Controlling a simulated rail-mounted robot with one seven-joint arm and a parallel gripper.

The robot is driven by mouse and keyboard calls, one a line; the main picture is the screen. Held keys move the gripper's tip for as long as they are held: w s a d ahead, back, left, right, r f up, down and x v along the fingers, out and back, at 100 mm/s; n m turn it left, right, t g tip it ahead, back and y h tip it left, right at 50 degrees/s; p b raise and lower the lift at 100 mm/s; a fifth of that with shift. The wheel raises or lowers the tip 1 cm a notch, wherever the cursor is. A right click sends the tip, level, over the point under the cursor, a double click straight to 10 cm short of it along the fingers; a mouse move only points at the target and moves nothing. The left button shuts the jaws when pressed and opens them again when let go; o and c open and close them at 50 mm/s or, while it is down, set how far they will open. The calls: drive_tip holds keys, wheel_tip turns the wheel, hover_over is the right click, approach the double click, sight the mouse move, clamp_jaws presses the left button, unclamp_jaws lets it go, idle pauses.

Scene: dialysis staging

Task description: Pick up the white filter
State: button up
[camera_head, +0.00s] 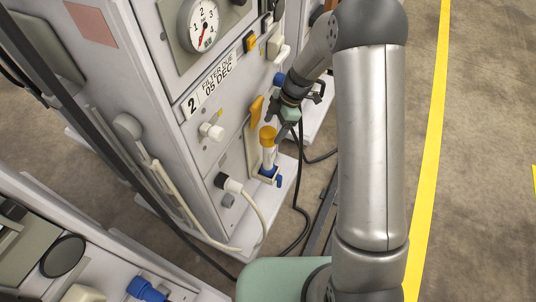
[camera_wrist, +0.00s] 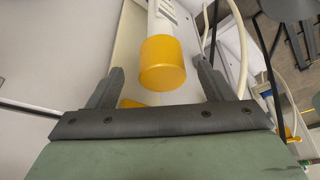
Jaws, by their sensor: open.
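The white filter (camera_head: 269,156) is an upright white cylinder with an orange cap (camera_head: 268,135). It stands in a blue holder (camera_head: 268,176) low on the front of the machine. My gripper (camera_head: 282,128) is just above and slightly right of the cap in the head view, pointing down. In the wrist view, my gripper (camera_wrist: 161,72) is open, with one finger on each side of the orange cap (camera_wrist: 162,64). The white body (camera_wrist: 163,15) shows beyond the cap. No contact is visible, and I cannot tell whether the fingertips reach cap level.
The machine (camera_head: 190,80) carries a pressure gauge (camera_head: 203,25), a "FILTER DUE 05 DEC" label (camera_head: 215,80) and white connectors (camera_head: 212,131). An orange lever (camera_head: 257,108) sits close left of my gripper. Dark cables (camera_head: 303,190) hang at right. Another machine (camera_head: 75,260) stands at lower left.

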sight(268, 137)
drive_tip(key=shift+x, duration=2.75)
drive_tip(key=shift+s, duration=0.1)
drive_tip(key=shift+c, duration=0.3)
drive_tip(key=c, duration=1.5)
drive_tip(key=shift+r, duration=0.1)
clamp_jaws()
drive_tip(key=shift+r, duration=0.1)
